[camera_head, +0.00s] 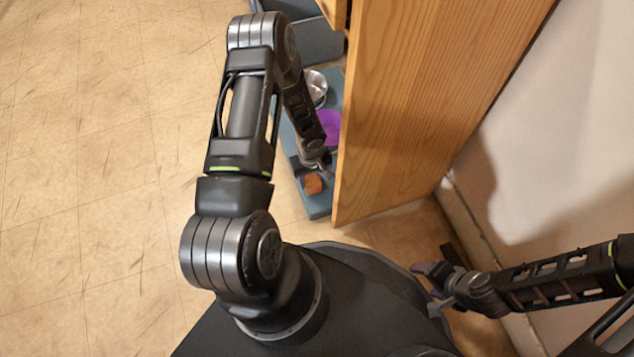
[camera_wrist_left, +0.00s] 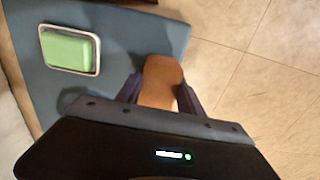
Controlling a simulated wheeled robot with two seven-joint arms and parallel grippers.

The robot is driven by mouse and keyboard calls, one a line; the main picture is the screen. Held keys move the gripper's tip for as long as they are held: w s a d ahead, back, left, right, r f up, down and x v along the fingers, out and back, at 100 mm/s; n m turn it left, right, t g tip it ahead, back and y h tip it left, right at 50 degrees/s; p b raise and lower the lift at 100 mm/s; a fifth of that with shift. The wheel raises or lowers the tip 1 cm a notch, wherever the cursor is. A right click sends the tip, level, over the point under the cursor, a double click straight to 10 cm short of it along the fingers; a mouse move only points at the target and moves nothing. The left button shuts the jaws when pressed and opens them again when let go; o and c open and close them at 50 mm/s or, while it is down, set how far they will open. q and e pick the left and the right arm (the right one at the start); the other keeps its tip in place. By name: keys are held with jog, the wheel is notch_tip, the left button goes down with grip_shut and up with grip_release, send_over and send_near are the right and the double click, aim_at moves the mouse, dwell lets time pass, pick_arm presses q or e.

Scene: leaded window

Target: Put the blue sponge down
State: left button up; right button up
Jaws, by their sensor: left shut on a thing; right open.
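My left gripper (camera_head: 318,170) is shut on an orange-brown block (camera_head: 312,184) over the near end of a blue-grey board (camera_head: 319,207). In the left wrist view the block (camera_wrist_left: 160,82) sits between the two dark fingers, near the board's edge. I cannot tell whether it touches the board. I can make out no blue sponge; the held thing looks orange-brown, not blue. My right gripper (camera_head: 430,288) is open and empty at the lower right, apart from the board.
A green bar in a pale-rimmed dish (camera_wrist_left: 97,68) sits on the board. A purple item (camera_head: 329,125) and a round metal bowl (camera_head: 316,87) are farther back. A tall wooden panel (camera_head: 400,110) stands along the board's right side. Tiled floor (camera_head: 90,150) is open on the left.

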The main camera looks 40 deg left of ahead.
aim_at(316, 177)
pick_arm(q)
jog(key=shift+w+d, duration=0.15)
jog(key=f+b, duration=0.1)
jog(key=f, duration=0.1)
jog(key=w+f+b, duration=0.1)
jog(key=shift+d+f+b, duration=0.1)
jog(key=shift+d+b, duration=0.2)
jog(key=shift+d, duration=0.1)
grip_shut()
jog(key=o, duration=1.3)
grip_release()
jog(key=shift+f, duration=0.15)
notch_tip(316, 177, up, 8)
jog(key=p, duration=0.4)
jog(key=shift+s+a, duration=0.1)
